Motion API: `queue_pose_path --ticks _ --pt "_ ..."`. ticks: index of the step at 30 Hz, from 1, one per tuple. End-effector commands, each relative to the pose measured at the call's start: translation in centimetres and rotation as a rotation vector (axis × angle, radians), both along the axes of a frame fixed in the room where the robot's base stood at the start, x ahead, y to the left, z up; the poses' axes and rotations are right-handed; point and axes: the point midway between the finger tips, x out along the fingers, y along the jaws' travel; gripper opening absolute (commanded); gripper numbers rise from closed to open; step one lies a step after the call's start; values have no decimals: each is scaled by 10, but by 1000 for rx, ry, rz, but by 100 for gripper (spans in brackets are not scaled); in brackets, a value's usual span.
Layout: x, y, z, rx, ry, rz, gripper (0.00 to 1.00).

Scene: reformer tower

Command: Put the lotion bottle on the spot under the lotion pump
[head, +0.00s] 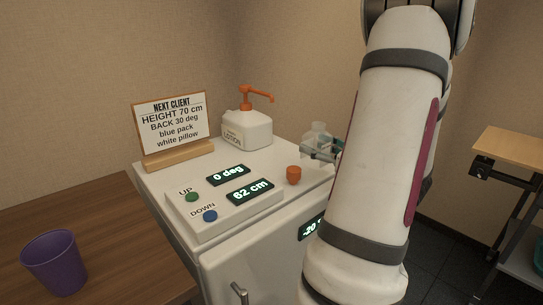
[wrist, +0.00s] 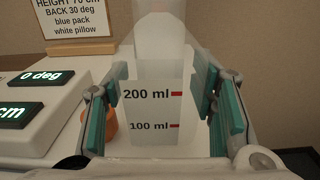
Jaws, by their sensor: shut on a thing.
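The lotion bottle (head: 318,131) is clear, has no cap on it, and is at the right rear of the white cabinet top. It also shows in the wrist view (wrist: 154,112) with 100 ml and 200 ml marks. My gripper (head: 323,152) is shut on it, with teal finger pads at either side in the wrist view (wrist: 160,116). I cannot tell whether the bottle's base touches the cabinet. The lotion pump, a white jug (head: 246,130) with an orange pump head (head: 258,95), stands left of the bottle. The spot under its spout is not clearly visible.
An orange cap (head: 293,174) sits on the cabinet top (head: 300,204) near my gripper. A control panel (head: 226,198) with displays and buttons lies left of it. A sign (head: 172,124) stands behind. A purple cup (head: 55,262) is on the wooden table (head: 100,222).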

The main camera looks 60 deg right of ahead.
Motion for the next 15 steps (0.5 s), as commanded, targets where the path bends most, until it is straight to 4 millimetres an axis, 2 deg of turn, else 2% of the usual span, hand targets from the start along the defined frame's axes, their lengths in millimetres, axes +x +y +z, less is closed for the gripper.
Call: queue_pose_path --ticks 15 --pt "117 -27 -1 -1 -2 6 0"
